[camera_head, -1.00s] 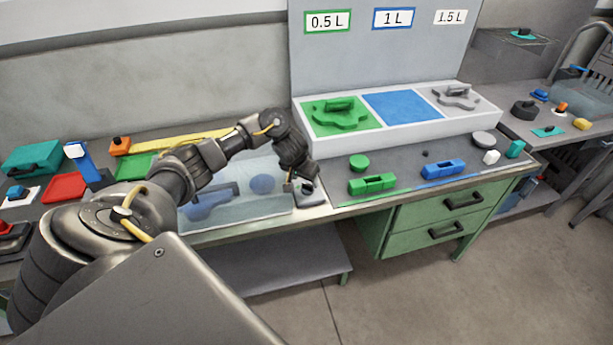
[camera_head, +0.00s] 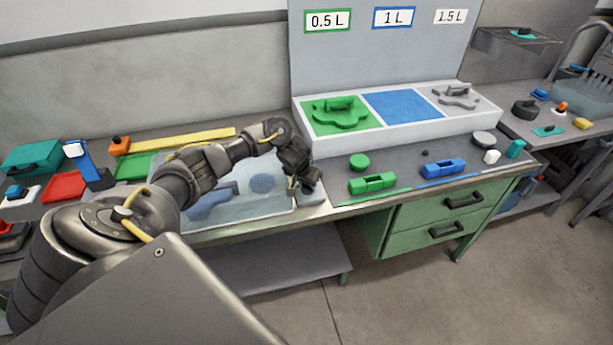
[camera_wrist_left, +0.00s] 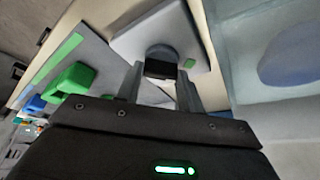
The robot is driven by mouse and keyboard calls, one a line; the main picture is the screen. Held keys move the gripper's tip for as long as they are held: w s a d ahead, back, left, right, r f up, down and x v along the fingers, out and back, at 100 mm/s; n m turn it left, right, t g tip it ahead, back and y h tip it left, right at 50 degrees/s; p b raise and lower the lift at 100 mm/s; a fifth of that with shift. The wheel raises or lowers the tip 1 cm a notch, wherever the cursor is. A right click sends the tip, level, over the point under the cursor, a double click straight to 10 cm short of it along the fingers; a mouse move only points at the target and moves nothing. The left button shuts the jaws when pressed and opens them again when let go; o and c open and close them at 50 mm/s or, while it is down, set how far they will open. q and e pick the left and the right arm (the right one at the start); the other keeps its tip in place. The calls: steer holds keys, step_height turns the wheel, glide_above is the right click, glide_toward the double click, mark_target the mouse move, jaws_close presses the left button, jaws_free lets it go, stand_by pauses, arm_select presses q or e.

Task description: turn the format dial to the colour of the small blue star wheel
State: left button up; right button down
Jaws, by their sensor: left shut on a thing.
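The format dial is a dark round knob (camera_wrist_left: 161,53) on a pale grey box (camera_wrist_left: 128,45) with a green mark on its face. The box also shows in the head view (camera_head: 313,196) at the front edge of the bench. My left gripper (camera_wrist_left: 162,82) is shut on the knob, one finger on each side; in the head view my left gripper (camera_head: 306,184) hides most of the knob. Blurred blue shapes (camera_head: 262,184) show through a translucent cover (camera_head: 270,213); I cannot tell whether one is the small blue star wheel. The dial's pointed-to colour is unclear.
A white rack (camera_head: 420,128) holds a green wheel and a grey wheel; its blue field (camera_head: 402,106) is empty. A green block (camera_head: 372,183) and a blue block (camera_head: 442,168) lie right of the dial. Red and teal items stand at the far left.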

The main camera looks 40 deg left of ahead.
arm_select(q)
steer(key=shift+m, duration=0.4)
steer(key=shift+a+m+h+p, duration=0.1)
steer(key=shift+m+h+p, duration=0.3)
steer(key=shift+m, duration=0.2)
steer(key=shift+m+h, duration=0.5)
steer(key=shift+m, duration=0.7)
steer(key=shift+a+m+h, duration=0.1)
steer(key=shift+m+h, duration=0.3)
steer(key=shift+m, duration=0.7)
steer(key=shift+m+g+h, duration=0.3)
steer(key=shift+m+g, duration=0.2)
steer(key=shift+m, duration=0.5)
steer(key=shift+b, duration=0.3)
steer(key=o, duration=1)
